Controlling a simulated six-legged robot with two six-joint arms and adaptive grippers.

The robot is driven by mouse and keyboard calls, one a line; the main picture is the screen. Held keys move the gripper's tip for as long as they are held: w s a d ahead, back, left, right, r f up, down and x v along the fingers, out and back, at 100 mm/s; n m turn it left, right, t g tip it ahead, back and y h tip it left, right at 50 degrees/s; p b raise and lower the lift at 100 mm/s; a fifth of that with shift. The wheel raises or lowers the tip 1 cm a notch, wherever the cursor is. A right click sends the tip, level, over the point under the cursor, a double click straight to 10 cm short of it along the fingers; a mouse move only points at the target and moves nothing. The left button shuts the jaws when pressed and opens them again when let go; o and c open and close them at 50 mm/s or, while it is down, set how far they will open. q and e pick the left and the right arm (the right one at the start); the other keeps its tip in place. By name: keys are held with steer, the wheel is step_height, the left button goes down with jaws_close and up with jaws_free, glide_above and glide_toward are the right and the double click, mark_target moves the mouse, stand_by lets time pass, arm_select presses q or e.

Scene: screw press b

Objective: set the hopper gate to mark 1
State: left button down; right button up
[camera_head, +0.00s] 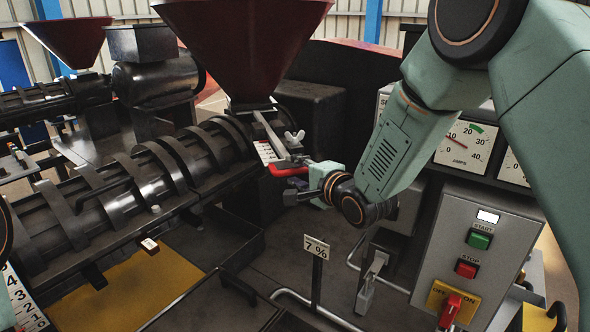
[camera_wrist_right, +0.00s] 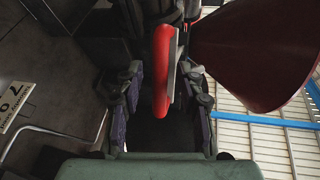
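The dark red hopper (camera_head: 245,45) stands over the black ribbed press barrel (camera_head: 150,170). Under it is the gate, a flat metal slide (camera_head: 270,132) with a wing nut (camera_head: 294,138) and a white marked scale (camera_head: 266,151); its marks are too small to read. The gate's red handle (camera_head: 288,170) points toward my right gripper (camera_head: 297,182). My left gripper is out of view.
A control box (camera_head: 475,255) with start and stop buttons and a red switch is at the right, below an amps dial (camera_head: 463,146). A second numbered scale (camera_head: 22,300) is at lower left.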

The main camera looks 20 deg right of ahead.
steer(key=shift+r, duration=0.15)
steer(key=shift+w+f, duration=0.3)
steer(key=shift+w, duration=0.2)
steer(key=shift+c, duration=0.7)
steer(key=shift+s+r, duration=0.15)
steer(key=shift+s, duration=0.25)
steer(key=c, duration=0.5)
jaws_close()
steer(key=shift+w, duration=0.1)
